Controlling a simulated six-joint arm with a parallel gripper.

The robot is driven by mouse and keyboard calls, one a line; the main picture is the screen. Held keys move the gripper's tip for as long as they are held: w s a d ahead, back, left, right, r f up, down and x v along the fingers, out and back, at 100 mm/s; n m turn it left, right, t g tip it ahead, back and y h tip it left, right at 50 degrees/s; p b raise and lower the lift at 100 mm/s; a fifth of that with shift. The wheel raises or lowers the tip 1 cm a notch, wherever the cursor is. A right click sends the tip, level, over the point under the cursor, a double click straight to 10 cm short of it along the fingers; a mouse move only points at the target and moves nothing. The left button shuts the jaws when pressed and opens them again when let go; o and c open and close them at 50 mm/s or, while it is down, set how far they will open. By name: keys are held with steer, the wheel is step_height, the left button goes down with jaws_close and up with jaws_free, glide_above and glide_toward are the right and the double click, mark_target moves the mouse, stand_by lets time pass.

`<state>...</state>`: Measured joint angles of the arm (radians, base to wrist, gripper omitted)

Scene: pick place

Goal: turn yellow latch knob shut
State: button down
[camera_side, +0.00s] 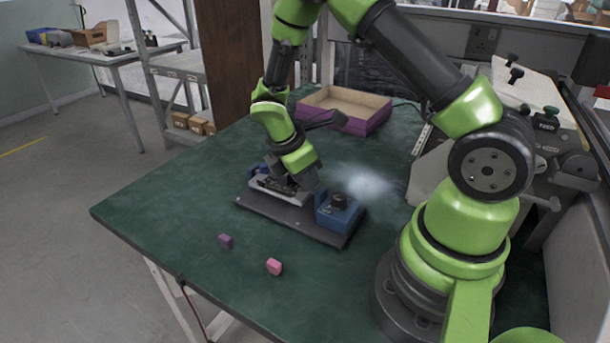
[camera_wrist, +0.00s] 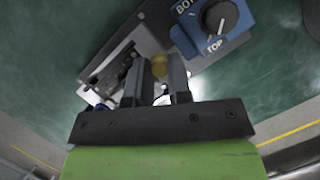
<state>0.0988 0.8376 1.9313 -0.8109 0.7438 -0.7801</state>
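The yellow latch knob (camera_wrist: 160,65) shows in the wrist view as a small, dull yellow round piece between my fingertips. It nearly fills the gap, and whether both fingers press on it is too small to tell. My gripper (camera_wrist: 159,74) has its two dark fingers a short gap apart. In the side view my gripper (camera_side: 288,180) points down over the grey latch fixture on the dark base plate (camera_side: 285,216). There it hides the yellow knob, and the latch's position cannot be made out.
A blue box with a black dial (camera_side: 339,202) stands on the plate's right end; it also shows in the wrist view (camera_wrist: 216,22). A purple block (camera_side: 225,241) and a pink block (camera_side: 274,266) lie in front on the green table (camera_side: 170,215). A purple-sided tray (camera_side: 345,108) stands behind.

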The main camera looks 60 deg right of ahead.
stand_by(0.3)
steer(key=m, duration=0.3)
steer(key=m+g+y, duration=0.1)
steer(key=m, duration=0.1)
steer(key=shift+w+d+m+g+y, duration=0.1)
steer(key=shift+w+m+g+y, duration=0.05)
steer(key=shift+m+g+y, duration=0.2)
steer(key=m+y, duration=0.1)
steer(key=m, duration=0.1)
steer(key=m+y, duration=0.1)
steer(key=m, duration=0.2)
steer(key=shift+d+m+g, duration=0.15)
steer(key=shift+m+g, duration=0.1)
steer(key=c, duration=1.3)
jaws_free()
steer(key=shift+c, duration=0.2)
steer(key=shift+r, duration=0.15)
